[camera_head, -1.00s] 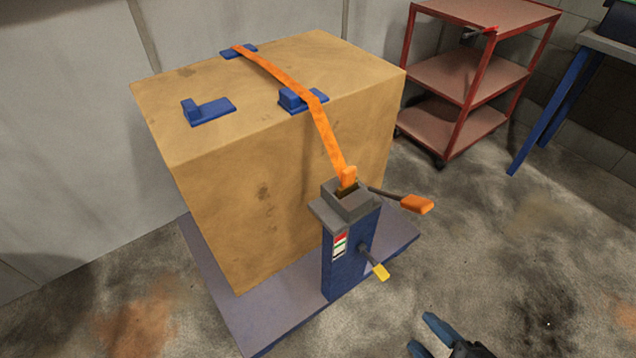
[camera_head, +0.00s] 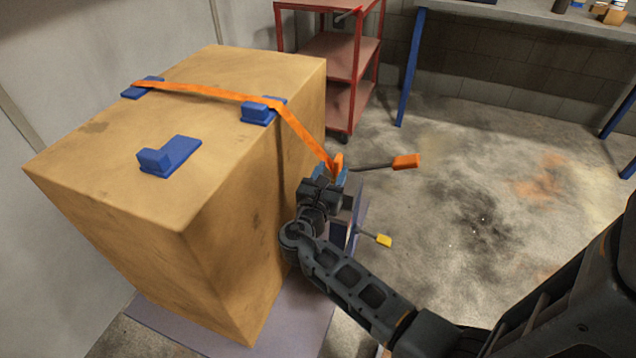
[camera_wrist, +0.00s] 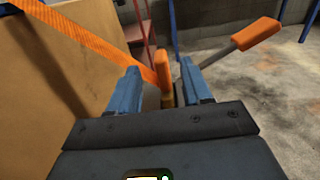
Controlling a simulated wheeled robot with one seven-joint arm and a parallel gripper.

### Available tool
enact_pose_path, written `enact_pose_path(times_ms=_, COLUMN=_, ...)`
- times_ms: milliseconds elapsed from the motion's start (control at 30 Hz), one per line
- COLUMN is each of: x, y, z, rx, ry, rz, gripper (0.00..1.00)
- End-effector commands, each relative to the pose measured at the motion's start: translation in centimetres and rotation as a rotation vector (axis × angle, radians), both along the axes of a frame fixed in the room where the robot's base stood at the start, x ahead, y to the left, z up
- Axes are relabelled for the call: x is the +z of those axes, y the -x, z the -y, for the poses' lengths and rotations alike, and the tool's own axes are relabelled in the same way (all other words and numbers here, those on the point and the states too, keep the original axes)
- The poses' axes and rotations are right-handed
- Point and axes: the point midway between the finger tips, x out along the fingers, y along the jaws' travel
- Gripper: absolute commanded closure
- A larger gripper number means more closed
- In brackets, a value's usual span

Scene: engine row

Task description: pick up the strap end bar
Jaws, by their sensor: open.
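The strap end bar (camera_head: 338,162) is a small upright orange piece at the lower end of the orange strap (camera_head: 200,92). In the wrist view the bar (camera_wrist: 162,70) stands between the two blue fingers, with a visible gap on the right side. My gripper (camera_head: 330,174) is open around it, at the top of the blue post beside the crate. In the wrist view my gripper (camera_wrist: 160,88) points at the bar and its fingertips are about level with it. The bar's lower part and most of the post are hidden by my arm in the head view.
The large tan crate (camera_head: 130,200) stands close on the left, with blue corner pieces (camera_head: 170,156) on top. An orange-handled lever (camera_head: 405,162) and a yellow-tipped lever (camera_head: 384,240) stick out to the right. A red cart (camera_head: 330,55) stands behind. Floor on the right is clear.

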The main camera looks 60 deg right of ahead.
Motion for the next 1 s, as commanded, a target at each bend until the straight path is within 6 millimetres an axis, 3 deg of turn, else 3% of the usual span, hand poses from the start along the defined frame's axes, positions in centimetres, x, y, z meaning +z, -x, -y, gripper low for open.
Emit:
enact_pose_path(times_ms=700, x=0.0, y=-0.5, z=7.7, rx=-0.010, ry=0.011, rz=-0.009, gripper=0.51)
enact_pose_path(times_ms=1000, x=0.0, y=-0.5, z=8.0, rx=-0.008, ry=0.011, rz=-0.009, gripper=0.52)
